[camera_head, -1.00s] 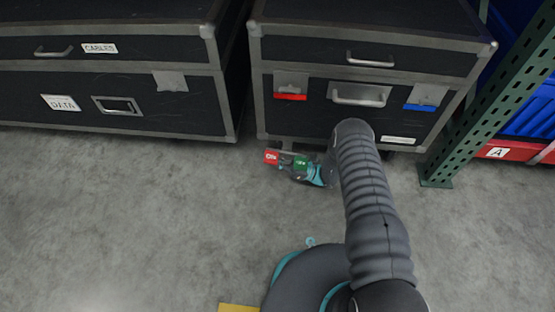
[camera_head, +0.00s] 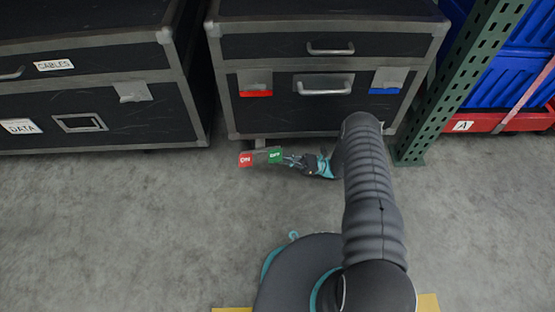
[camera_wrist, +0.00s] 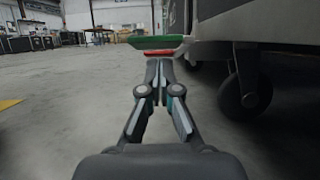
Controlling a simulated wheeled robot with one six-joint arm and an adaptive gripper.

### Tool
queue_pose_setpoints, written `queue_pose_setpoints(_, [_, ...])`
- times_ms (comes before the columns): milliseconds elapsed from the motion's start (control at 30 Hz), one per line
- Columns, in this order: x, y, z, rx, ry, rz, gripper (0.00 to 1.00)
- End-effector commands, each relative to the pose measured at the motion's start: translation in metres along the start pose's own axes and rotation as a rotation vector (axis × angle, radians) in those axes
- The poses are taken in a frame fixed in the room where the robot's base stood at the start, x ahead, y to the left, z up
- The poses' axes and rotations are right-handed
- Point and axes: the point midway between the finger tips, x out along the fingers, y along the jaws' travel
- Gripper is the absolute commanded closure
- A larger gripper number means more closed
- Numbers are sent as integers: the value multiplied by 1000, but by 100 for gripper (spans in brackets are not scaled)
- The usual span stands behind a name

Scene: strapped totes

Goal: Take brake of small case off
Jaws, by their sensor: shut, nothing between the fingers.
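The small case (camera_head: 330,110) is the dark flight case with grey edges in the middle of the head view. Its brake pedal shows low by its left front corner, with a red end (camera_head: 246,159) and a green end (camera_head: 275,155). In the wrist view, the green end (camera_wrist: 155,42) and red end (camera_wrist: 159,52) lie just beyond my fingertips. A dark caster wheel (camera_wrist: 245,92) is to the right there. My gripper (camera_head: 290,160) is shut and empty, low in front of the case and right of the pedal. I cannot tell whether the fingertips touch the pedal.
A larger flight case (camera_head: 90,80) labelled CABLES and DATA stands to the left, with a narrow gap between. A green rack post (camera_head: 460,80) and blue totes (camera_head: 505,70) on a red shelf stand right. The concrete floor (camera_head: 130,220) in front is clear.

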Motion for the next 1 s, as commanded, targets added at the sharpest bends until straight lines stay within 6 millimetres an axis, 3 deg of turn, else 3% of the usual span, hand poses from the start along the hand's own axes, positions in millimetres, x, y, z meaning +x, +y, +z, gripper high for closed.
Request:
queue_pose_setpoints(433, [1, 0, 2, 1, 21, -1, 100])
queue_pose_setpoints(700, [16, 7, -7, 3, 238, -4, 100])
queue_pose_setpoints(1000, [17, 13, -19, 1, 355, 1, 100])
